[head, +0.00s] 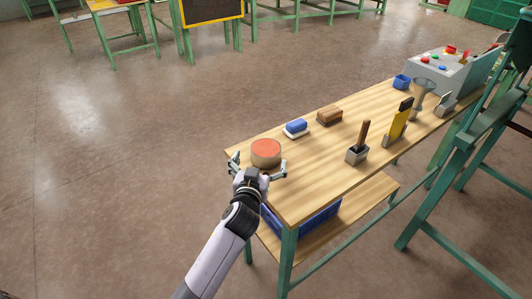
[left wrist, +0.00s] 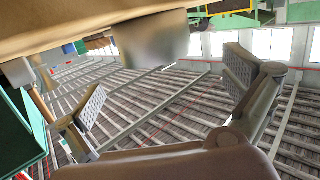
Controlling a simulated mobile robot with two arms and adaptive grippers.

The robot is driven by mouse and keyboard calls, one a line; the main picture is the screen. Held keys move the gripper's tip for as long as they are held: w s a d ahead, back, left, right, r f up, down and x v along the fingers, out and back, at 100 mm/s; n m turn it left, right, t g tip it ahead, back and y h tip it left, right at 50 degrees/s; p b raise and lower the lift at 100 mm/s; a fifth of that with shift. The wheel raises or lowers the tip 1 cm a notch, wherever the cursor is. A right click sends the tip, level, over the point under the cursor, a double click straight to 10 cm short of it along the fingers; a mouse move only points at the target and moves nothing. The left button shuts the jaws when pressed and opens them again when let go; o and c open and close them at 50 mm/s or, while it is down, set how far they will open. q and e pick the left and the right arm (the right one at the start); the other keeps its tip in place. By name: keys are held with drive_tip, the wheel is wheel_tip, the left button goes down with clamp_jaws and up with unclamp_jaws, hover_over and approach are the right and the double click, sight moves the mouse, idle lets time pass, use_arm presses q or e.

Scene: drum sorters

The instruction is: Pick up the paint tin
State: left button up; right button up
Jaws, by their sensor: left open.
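The paint tin (head: 266,148) is a short round tin with an orange top. It stands upright at the near left corner of the wooden workbench (head: 305,185). My left gripper (head: 258,168) is open at the near side of the tin, with one finger to its left and one to its right. In the left wrist view the picture is upside down, and the grey side of the tin (left wrist: 152,40) shows above the gap between the spread fingers (left wrist: 168,92). I cannot tell whether a finger touches it. My right gripper is not in view.
A blue-and-white block (head: 296,128), a brown brush (head: 329,116), a wooden-handled tool in a grey holder (head: 357,154) and a yellow tool (head: 398,124) stand farther along the bench. A blue crate (head: 318,222) sits on the lower shelf. Floor to the left is clear.

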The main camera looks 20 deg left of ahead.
sight(266, 146)
use_arm(q)
drive_tip(key=shift+x, duration=3.6)
drive_tip(key=shift+d, duration=0.2)
drive_tip(key=c, duration=2)
drive_tip(key=shift+w+r, duration=0.1)
drive_tip(key=shift+r, duration=0.05)
drive_tip(key=shift+c, duration=0.2)
